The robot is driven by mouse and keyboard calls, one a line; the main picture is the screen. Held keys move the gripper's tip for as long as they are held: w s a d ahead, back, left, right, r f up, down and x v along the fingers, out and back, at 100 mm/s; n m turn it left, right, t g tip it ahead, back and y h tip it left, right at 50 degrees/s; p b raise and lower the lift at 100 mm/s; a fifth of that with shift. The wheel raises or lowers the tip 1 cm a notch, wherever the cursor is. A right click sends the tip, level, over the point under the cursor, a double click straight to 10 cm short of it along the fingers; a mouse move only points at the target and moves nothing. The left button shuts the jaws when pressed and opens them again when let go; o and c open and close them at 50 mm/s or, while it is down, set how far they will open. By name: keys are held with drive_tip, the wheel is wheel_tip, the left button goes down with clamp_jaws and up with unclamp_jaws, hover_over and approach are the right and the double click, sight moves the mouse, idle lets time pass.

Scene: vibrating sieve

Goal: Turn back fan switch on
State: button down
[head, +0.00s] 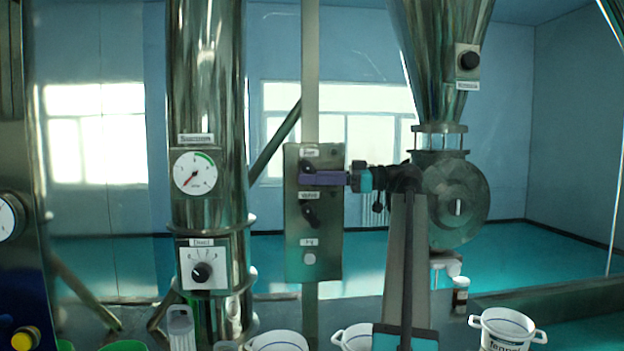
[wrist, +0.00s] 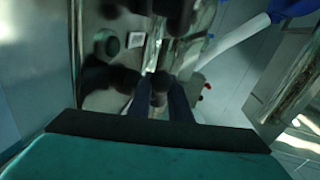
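A grey metal switch panel (head: 328,240) hangs on a vertical post in the middle of the head view. It has a black upper switch (head: 308,166), a black lower knob (head: 310,218) and a pale round button (head: 309,259); the small labels are hard to read. My gripper (head: 304,179) comes in from the right, its purple fingers level with the upper switch and covering part of it. In the wrist view the dark blue fingers (wrist: 161,103) point at the panel, with a dark knob (wrist: 159,84) at or between their tips. Contact and finger gap are unclear.
A steel column with a gauge (head: 195,172) and a dial box (head: 203,270) stands to the left. A funnel (head: 440,60) with a round housing (head: 465,205) stands to the right. White tubs (head: 508,330) line the bottom. The lower knob sits close below my fingers.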

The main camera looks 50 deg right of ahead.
drive_tip(key=shift+f+t+b, duration=0.15)
drive_tip(key=shift+t+b, duration=0.15)
drive_tip(key=shift+b, duration=0.3)
drive_tip(key=shift+y, duration=0.3)
drive_tip(key=shift+t+b, duration=0.3)
drive_tip(key=shift+b, duration=0.05)
drive_tip(key=shift+r, duration=0.2)
drive_tip(key=c, duration=1.6)
unclamp_jaws()
drive_tip(key=shift+c, duration=0.2)
drive_tip(key=b+v, duration=0.3)
drive_tip(key=v, duration=1)
drive_tip(key=shift+s+d+f+b, duration=0.2)
drive_tip(key=shift+s+d+b, duration=0.05)
drive_tip(key=shift+d+b, duration=0.1)
